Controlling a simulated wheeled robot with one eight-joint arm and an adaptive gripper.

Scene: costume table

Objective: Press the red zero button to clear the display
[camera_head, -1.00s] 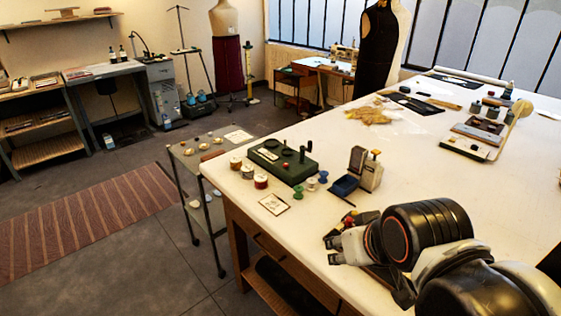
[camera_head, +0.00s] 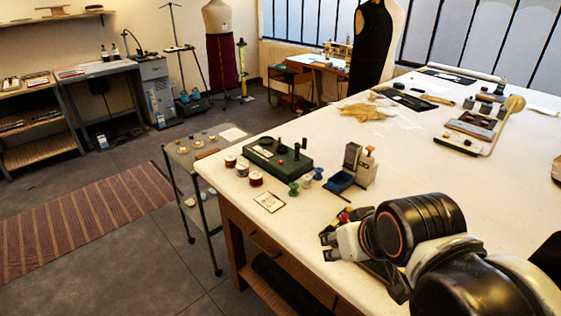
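A green device (camera_head: 278,160) lies on the white table near its left edge. It has a small pale panel (camera_head: 263,153) on its front and dark knobs on top. A small red spot (camera_head: 281,162), possibly the red button, shows on its front; it is too small to read. My gripper (camera_head: 326,246) is over the table's near edge, to the right of and nearer than the green device, clear of it. Its dark fingertips point left. They are too small and dark to tell whether they are open or shut.
Several thread spools (camera_head: 256,179), a small card (camera_head: 270,202) and a blue tray (camera_head: 339,181) beside an upright metal-and-wood piece (camera_head: 366,168) lie around the device. A small red item (camera_head: 344,216) lies just behind my gripper. A low trolley (camera_head: 180,160) stands left of the table (camera_head: 420,140).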

